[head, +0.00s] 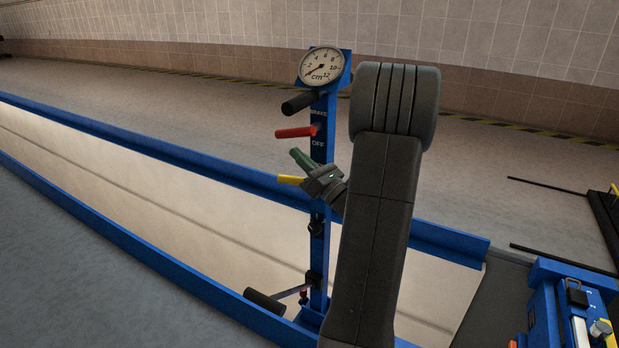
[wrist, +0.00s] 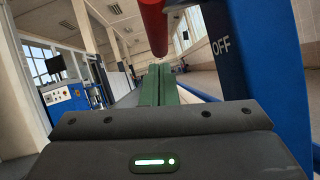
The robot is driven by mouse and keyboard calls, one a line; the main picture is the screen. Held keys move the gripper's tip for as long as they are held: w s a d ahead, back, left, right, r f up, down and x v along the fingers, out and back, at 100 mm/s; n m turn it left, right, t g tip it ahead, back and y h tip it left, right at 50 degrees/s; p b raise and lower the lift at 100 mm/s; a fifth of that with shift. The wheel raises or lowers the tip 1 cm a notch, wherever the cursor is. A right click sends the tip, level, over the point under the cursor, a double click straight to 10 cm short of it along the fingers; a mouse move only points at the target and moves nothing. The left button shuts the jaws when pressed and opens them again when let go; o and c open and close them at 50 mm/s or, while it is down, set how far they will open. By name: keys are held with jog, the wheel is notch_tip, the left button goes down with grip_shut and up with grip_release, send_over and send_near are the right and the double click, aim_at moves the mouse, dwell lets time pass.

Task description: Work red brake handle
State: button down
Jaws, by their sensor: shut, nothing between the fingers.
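The red brake handle (head: 295,132) sticks out to the left from the blue post, between the BRAKE and OFF labels. My gripper (head: 296,154) is just below the red handle in the head view, its green fingers pointing up and to the left. In the wrist view the green fingers (wrist: 160,70) are shut together and empty. The red handle (wrist: 154,25) shows above the fingertips there, apart from them in the picture. Whether they touch cannot be told.
A black handle (head: 298,103) and a round gauge (head: 322,66) are above on the post (head: 320,240). A yellow handle (head: 290,180) is close beside my gripper. Blue rails (head: 150,152) edge the pit. A blue machine (head: 570,300) stands at lower right.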

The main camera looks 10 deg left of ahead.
jog(key=shift+w+a+r, duration=0.1)
jog(key=shift+w+r, duration=0.05)
jog(key=shift+r, duration=0.3)
jog(key=shift+w+a+r, duration=0.1)
jog(key=shift+w+r, duration=0.05)
jog(key=shift+r, duration=0.3)
jog(key=shift+r, duration=0.1)
jog(key=shift+w+a+r+p, duration=0.25)
jog(key=shift+r+p, duration=0.35)
jog(key=shift+p, duration=0.2)
jog(key=shift+f+b, duration=0.35)
jog(key=shift+f, duration=0.1)
jog(key=s+d+f, duration=0.5)
jog(key=d+f, duration=0.2)
jog(key=f, duration=0.2)
jog(key=shift+s+d+f, duration=0.15)
jog(key=shift+s+d, duration=0.05)
jog(key=shift+d, duration=0.05)
